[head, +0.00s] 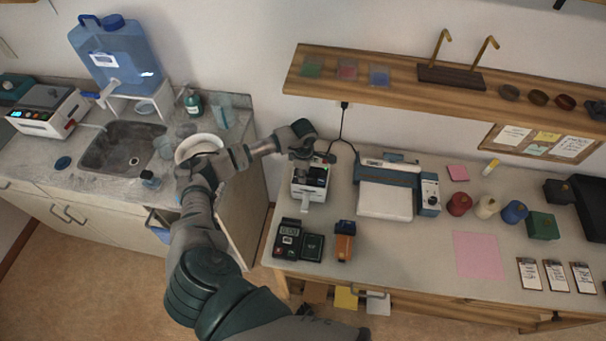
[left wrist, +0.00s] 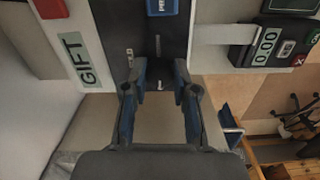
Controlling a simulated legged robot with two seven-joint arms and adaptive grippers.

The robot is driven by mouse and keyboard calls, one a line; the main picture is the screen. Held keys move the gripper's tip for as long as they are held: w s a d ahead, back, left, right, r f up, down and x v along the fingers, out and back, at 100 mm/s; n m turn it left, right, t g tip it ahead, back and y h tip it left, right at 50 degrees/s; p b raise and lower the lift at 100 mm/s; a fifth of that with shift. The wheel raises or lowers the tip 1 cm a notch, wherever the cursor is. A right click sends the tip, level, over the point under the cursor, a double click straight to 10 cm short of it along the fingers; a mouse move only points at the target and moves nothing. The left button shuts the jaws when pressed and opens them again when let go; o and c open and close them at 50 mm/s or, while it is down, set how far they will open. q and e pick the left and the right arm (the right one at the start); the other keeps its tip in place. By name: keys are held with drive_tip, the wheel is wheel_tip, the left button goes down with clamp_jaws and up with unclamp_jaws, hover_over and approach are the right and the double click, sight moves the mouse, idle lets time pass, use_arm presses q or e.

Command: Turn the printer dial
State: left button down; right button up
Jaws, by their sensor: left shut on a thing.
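The small white label printer (head: 303,187) stands at the left end of the workbench in the head view, with a dark top face. In the left wrist view the printer shows a GIFT display (left wrist: 76,58), a blue button (left wrist: 162,7) and a red button (left wrist: 49,8). My left gripper (head: 309,158) is over the back of the printer. In the left wrist view, my left gripper (left wrist: 161,84) has its fingertips either side of a dark dial with a small white mark, and is shut on it. The fingers hide part of the dial. My right gripper is not in view.
A card terminal (head: 288,240) and an orange device (head: 344,240) stand in front of the printer. A blue and white machine (head: 385,197) stands to its right. The wooden shelf (head: 420,80) runs above the bench. The sink counter (head: 60,190) is on the left.

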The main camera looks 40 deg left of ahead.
use_arm(q)
drive_tip(key=shift+w+n, duration=0.1)
drive_tip(key=shift+n, duration=0.5)
drive_tip(key=c, duration=0.9)
unclamp_jaws()
drive_tip(key=shift+w, duration=0.1)
wheel_tip(320, 180, up, 12)
drive_tip(key=shift+f, duration=0.15)
